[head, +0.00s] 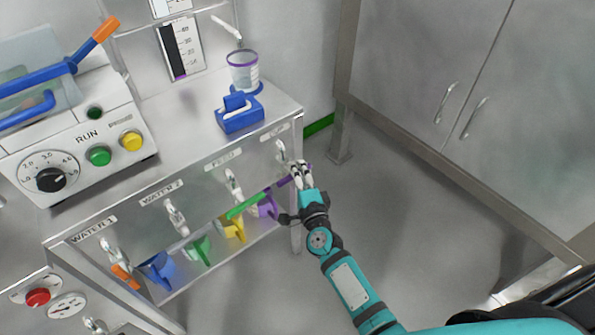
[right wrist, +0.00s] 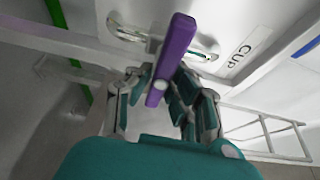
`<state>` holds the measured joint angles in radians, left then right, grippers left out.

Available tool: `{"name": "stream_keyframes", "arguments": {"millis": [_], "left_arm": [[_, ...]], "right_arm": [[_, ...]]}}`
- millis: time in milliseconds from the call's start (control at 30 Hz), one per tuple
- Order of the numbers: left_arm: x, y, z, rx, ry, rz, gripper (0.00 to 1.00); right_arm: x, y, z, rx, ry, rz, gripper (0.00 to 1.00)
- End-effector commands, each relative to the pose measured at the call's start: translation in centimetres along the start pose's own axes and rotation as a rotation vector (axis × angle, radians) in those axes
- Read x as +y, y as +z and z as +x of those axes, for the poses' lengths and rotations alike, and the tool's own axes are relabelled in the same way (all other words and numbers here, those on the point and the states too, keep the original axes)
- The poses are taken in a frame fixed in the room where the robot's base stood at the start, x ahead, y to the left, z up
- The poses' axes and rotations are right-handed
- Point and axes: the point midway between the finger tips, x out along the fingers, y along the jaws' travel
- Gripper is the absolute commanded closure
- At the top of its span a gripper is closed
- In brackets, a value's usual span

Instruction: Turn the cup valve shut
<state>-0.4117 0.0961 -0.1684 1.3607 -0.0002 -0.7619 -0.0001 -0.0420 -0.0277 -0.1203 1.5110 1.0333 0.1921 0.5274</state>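The cup valve is under the CUP label at the right end of the bench front. Its purple handle (head: 284,182) slants up to the right in the head view. In the right wrist view the purple handle (right wrist: 178,42) crosses the top centre, near the CUP label (right wrist: 243,52). My right gripper (head: 301,174) is at this handle. In the right wrist view its fingers (right wrist: 160,88) lie on both sides of the handle's near end. I cannot tell whether they press on it. My left gripper is not in view.
Other valves have an orange handle (head: 126,277) and a green handle (head: 247,206). Coloured funnels (head: 232,229) sit below. A clear cup (head: 243,70) and a blue block (head: 240,115) stand on the bench. A steel cabinet (head: 440,80) stands right; the floor between is clear.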

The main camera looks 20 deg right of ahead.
Motion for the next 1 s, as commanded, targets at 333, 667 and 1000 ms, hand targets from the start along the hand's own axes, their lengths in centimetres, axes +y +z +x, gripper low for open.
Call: {"name": "stream_keyframes", "arguments": {"millis": [333,667,1000], "left_arm": [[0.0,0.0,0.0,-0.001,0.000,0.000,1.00],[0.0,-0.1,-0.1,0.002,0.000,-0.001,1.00],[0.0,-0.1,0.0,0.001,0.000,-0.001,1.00]], "right_arm": [[0.3,0.0,-0.1,-0.001,0.006,-0.001,0.58],[0.3,0.0,-2.5,-0.001,0.006,0.001,0.58],[0.4,-0.1,-9.5,-0.001,0.008,-0.003,0.58]]}}
